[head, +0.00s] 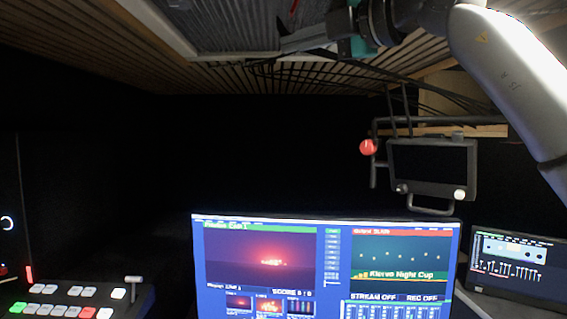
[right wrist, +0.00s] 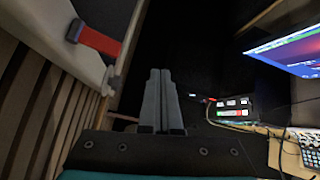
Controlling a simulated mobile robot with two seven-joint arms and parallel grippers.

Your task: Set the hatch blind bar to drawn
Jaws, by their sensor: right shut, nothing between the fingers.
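The ceiling hatch (head: 150,22) shows at the top of the head view, with a pale frame and a grey ribbed blind (head: 225,22) across the visible part of its opening. My right gripper (head: 284,46) is at the right of the ribbed surface, its fingers shut and empty. In the right wrist view the shut fingers (right wrist: 159,76) point away from the camera, beside the pale frame (right wrist: 50,35). A red strap or tab (right wrist: 98,40) sits on that frame, left of the fingers and apart from them. I cannot clearly tell which part is the blind bar. My left gripper is out of view.
Wooden slats (head: 85,35) line the ceiling, with dark cables (head: 340,82) below them. A small hanging monitor (head: 432,168) and a red ball (head: 368,147) are at the right. A large screen (head: 325,265) and a switcher panel (head: 75,300) stand below. The middle is dark and looks clear.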

